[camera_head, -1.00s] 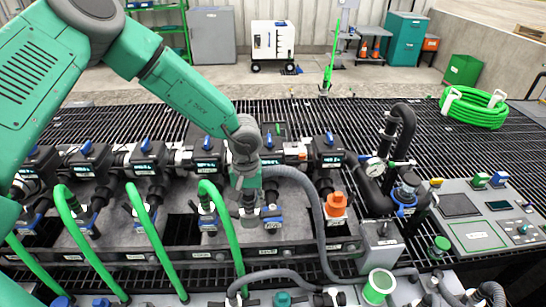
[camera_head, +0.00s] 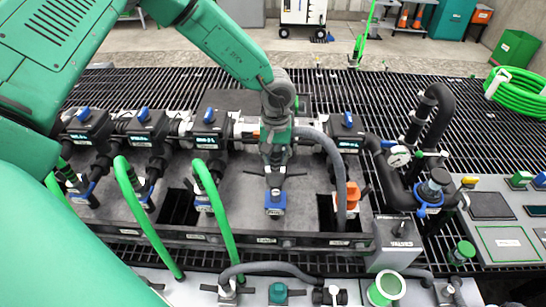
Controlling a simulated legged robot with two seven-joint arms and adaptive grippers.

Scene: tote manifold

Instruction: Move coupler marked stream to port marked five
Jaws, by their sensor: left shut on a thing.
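My left gripper (camera_head: 277,158) comes in from the upper left, points down and is shut on a dark coupler (camera_head: 275,180). A grey hose (camera_head: 328,148) leaves beside the gripper and arches to the right and down. The held coupler is directly above or at a blue-collared port (camera_head: 275,203) on the manifold (camera_head: 240,190); I cannot tell whether they touch. The fingers hide part of the coupler. Port and coupler markings are too small to read. My right gripper is not in view.
Green hoses (camera_head: 212,190) run to blue-collared ports left of the gripper. An orange cap (camera_head: 352,195) stands to the right, close to the grey hose. Black valve bodies (camera_head: 210,130) line the back. Thick black pipe (camera_head: 440,105) and a gauge (camera_head: 398,156) are farther right.

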